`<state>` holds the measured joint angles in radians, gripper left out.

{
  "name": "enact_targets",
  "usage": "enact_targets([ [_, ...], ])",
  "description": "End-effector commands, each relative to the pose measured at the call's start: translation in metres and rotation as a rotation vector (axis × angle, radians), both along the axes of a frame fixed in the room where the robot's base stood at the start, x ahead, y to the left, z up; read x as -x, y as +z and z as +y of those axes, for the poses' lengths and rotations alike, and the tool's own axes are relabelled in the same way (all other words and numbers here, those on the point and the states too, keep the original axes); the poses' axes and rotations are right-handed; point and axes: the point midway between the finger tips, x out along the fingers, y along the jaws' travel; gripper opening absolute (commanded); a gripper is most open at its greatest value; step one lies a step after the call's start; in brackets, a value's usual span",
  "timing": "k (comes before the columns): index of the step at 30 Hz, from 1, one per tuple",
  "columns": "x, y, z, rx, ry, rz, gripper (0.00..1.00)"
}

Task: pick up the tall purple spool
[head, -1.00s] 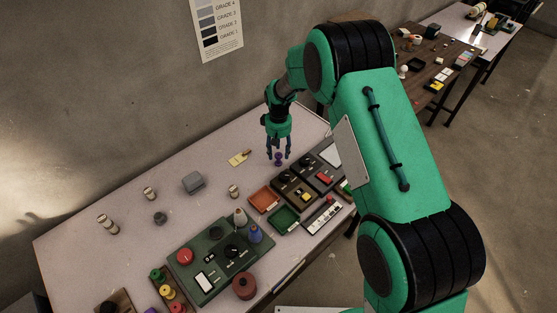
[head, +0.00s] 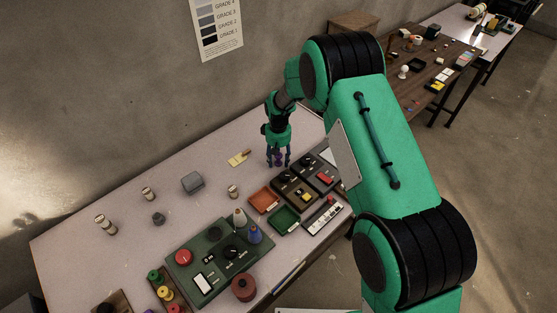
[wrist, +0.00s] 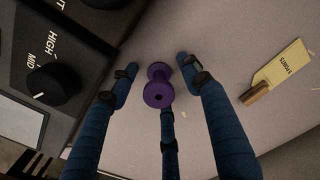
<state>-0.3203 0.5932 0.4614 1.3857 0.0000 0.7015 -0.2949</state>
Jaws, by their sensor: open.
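The tall purple spool (wrist: 158,88) stands on the pale tabletop in the wrist view, its round top towards the camera. In the head view the spool (head: 278,160) is a small purple patch between the fingers. My gripper (wrist: 158,75) is open, with its blue fingers spread around the spool, two at the sides and one below it in the picture. In the head view my gripper (head: 278,163) points down with its fingertips close to the table. I cannot tell whether any finger touches the spool.
A dark control panel with a knob (wrist: 55,82) lies close on the left in the wrist view. A yellow tag (wrist: 282,70) lies to the right. The table behind the spool is clear.

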Motion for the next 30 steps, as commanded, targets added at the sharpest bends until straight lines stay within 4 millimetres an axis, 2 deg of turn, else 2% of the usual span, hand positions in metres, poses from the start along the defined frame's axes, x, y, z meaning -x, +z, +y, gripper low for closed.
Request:
enact_targets([
  [4,0.0000,0.0001,0.0000,0.000,0.000,0.000,0.46],
  [10,0.0000,0.0001,0.0000,0.000,0.000,0.000,0.06],
  [12,0.0000,0.0001,0.0000,0.000,0.000,0.000,0.06],
  [13,0.0000,0.0001,0.0000,0.000,0.000,0.000,0.29],
  [16,-0.0001,0.0001,0.0001,0.000,0.000,0.000,0.48],
  [30,-0.0003,0.0048,0.0001,-0.001,0.000,-0.001,0.48],
])
